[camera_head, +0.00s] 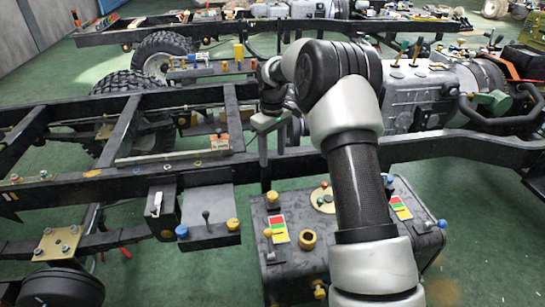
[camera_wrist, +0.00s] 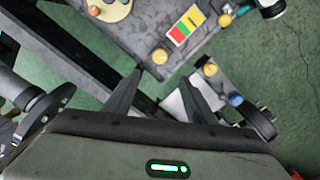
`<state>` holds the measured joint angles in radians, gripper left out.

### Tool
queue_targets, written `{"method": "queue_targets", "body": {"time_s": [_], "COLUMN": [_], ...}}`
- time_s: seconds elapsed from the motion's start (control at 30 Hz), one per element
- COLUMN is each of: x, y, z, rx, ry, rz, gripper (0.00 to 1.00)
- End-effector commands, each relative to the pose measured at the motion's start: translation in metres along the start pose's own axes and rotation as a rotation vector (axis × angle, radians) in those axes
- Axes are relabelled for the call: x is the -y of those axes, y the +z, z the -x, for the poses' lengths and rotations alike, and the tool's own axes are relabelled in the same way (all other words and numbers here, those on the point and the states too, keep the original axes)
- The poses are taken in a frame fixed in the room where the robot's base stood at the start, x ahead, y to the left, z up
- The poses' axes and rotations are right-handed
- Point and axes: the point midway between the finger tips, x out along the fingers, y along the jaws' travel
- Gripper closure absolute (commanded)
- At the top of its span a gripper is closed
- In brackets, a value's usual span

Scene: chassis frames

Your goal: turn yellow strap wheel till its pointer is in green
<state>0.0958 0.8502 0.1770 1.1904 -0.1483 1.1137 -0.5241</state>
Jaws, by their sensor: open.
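A dark control box (camera_head: 285,262) stands low in front of the chassis. On it are a red, yellow and green scale (camera_head: 278,228), a yellow ring-shaped knob (camera_head: 308,240) beside the scale and a yellow ball knob (camera_head: 268,232). The scale also shows in the wrist view (camera_wrist: 185,26). I cannot tell which yellow part is the strap wheel, and no pointer can be made out. My gripper (camera_wrist: 160,78) is open and empty, its fingers apart above the chassis rail near the box. A yellow knob (camera_wrist: 160,57) on the box edge appears beyond the fingertips.
A cream disc with a red knob (camera_head: 322,198) and a second colour scale (camera_head: 401,207) are on the box. A side panel (camera_head: 208,226) with yellow and blue knobs is at left.

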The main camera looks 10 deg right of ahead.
Motion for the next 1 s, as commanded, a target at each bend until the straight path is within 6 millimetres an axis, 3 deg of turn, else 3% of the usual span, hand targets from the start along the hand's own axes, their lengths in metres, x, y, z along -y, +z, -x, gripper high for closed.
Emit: {"method": "queue_targets", "body": {"time_s": [0.37, 0.57, 1.0], "x": [0.001, 0.001, 0.001], "y": [0.0, 0.0, 0.001], "z": [0.006, -0.017, -0.11], "rx": [0.002, 0.002, 0.002], "ry": [-0.002, -0.002, -0.001], "rz": [0.0, 0.0, 0.0], "gripper": [0.49, 0.49, 0.49]}}
